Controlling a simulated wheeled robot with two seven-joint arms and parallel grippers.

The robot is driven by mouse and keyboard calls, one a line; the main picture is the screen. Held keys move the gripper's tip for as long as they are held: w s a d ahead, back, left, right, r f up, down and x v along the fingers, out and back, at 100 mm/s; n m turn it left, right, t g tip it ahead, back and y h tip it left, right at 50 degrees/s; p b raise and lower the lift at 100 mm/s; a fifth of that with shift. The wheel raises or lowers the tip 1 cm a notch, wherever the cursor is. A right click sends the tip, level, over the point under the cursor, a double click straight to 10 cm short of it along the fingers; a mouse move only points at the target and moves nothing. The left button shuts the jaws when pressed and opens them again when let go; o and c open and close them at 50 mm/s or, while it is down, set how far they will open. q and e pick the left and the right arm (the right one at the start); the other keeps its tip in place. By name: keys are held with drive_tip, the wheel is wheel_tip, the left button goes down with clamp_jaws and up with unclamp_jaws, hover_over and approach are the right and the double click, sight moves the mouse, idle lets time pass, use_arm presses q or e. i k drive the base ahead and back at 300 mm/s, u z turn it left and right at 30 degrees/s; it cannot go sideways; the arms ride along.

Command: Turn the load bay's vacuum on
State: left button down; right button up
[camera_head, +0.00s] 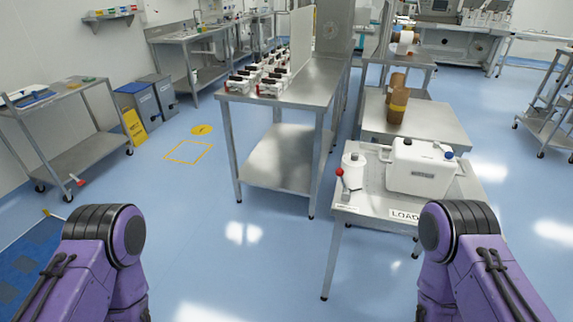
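A steel table with a sign reading "LOAD" (404,216), partly cut off by my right arm, stands at the right centre. On its left front corner is a small lever-like part with a red knob (339,172); its setting is too small to tell. Just behind it stands a white cylinder (353,170). A white box-shaped container (420,168) with a dark and a blue cap sits on the table. No part marked as a vacuum switch is readable. Only purple links of my two arms show at the lower left and lower right; both grippers are out of view.
A long steel bench (305,80) with several small red-and-white devices stands at the centre. A brown roll (397,103) stands on a low steel table behind the load table. A steel cart (75,155) is at the left. The blue floor in front is clear.

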sight(339, 172)
drive_tip(key=u, duration=0.25)
drive_tip(key=i, duration=0.85)
drive_tip(key=z, duration=0.85)
drive_tip(key=i, duration=0.5)
drive_tip(key=z, duration=0.55)
